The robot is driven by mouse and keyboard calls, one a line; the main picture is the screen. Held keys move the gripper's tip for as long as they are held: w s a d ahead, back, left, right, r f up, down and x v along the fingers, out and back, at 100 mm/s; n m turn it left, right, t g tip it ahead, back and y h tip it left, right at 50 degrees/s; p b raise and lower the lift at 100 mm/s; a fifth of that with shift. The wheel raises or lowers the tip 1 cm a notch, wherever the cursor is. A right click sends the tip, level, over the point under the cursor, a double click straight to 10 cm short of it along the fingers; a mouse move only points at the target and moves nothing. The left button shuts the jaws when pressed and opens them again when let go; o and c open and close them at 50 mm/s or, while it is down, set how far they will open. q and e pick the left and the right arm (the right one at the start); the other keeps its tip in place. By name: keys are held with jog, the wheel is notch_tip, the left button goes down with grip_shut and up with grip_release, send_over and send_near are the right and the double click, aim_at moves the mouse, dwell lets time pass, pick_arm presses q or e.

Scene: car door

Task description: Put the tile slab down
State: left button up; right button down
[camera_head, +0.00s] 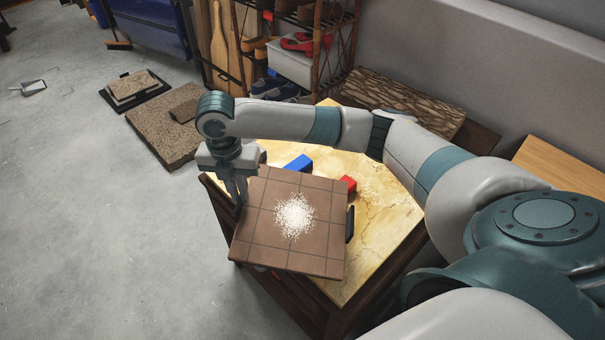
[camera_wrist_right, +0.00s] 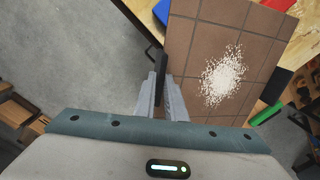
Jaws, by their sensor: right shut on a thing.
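The tile slab (camera_head: 265,245) is a brown square with grid lines and a patch of white grains (camera_head: 294,215) on its top. It looks nearly level over the near left part of the yellowish table (camera_head: 385,235) and overhangs the edge. Whether it touches the table cannot be told. My right gripper (camera_head: 240,198) is shut on the slab's left side; in the right wrist view the fingers (camera_wrist_right: 166,92) close around a black handle (camera_wrist_right: 160,62). Another black handle (camera_head: 350,224) shows on the opposite side. My left gripper is not in view.
A blue block (camera_head: 298,163) and a red block (camera_head: 348,184) lie on the table behind the slab. A green object (camera_wrist_right: 266,113) shows beyond the slab in the wrist view. A shelf rack (camera_head: 300,60) stands behind. Grey floor on the left is mostly clear, with mats (camera_head: 165,125) farther back.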

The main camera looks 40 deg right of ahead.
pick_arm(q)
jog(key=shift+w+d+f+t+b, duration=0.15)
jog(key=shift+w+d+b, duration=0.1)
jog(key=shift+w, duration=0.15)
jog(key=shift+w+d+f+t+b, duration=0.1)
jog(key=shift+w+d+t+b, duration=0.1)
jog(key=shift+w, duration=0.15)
pick_arm(e)
jog(key=w+r+n, duration=0.3)
jog(key=w+n, duration=0.3)
jog(key=n, duration=0.6)
jog(key=shift+a+r+n, duration=0.2)
jog(key=shift+a+n, duration=0.2)
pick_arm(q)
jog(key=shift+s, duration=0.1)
